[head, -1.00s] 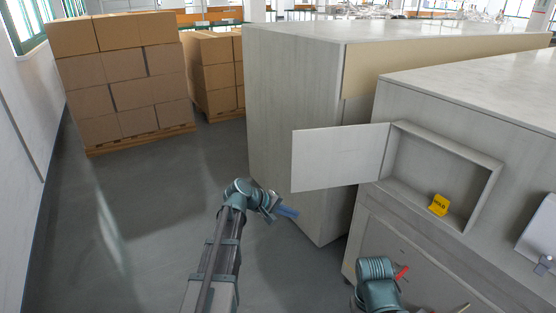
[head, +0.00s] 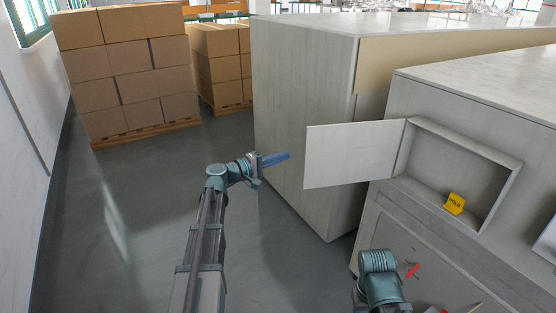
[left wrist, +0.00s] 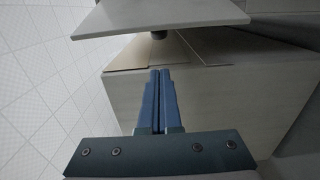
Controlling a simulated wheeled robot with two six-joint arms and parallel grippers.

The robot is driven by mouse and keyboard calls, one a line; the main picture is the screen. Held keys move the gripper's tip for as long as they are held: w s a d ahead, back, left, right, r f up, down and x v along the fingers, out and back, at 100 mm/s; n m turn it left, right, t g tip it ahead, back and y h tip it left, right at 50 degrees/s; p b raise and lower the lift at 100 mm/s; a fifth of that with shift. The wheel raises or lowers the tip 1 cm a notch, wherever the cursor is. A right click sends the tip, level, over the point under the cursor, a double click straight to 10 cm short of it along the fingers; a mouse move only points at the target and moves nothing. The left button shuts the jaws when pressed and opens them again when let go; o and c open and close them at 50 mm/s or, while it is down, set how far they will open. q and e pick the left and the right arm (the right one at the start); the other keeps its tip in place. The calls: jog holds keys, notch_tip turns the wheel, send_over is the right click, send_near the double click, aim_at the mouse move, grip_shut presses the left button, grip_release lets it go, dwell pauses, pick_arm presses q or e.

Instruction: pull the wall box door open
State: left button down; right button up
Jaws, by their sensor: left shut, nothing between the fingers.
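The wall box (head: 460,180) is a shallow open recess on the front of the grey-white cabinet at the right. Its pale door (head: 352,153) is swung wide open to the left of the box. A yellow tag reading HOLD (head: 454,203) stands inside the box on its floor. My left gripper (head: 288,156) is shut and empty, a little left of the door's free edge and apart from it. In the left wrist view, the blue fingers (left wrist: 158,75) are together, and a pale panel that looks like the door (left wrist: 160,16) shows beyond them. My right gripper's fingers are not clearly visible.
A tall grey cabinet (head: 303,120) stands behind the door. Stacked cardboard boxes (head: 130,80) on pallets stand at the back left. The floor (head: 130,200) at the left is clear. A red item (head: 412,271) shows near my right arm.

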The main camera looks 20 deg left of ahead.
pick_arm(q)
jog(key=d, duration=0.3)
jog(key=w+d, duration=0.1)
jog(key=d, duration=0.1)
jog(key=shift+w+d, duration=0.1)
jog(key=shift+d, duration=0.3)
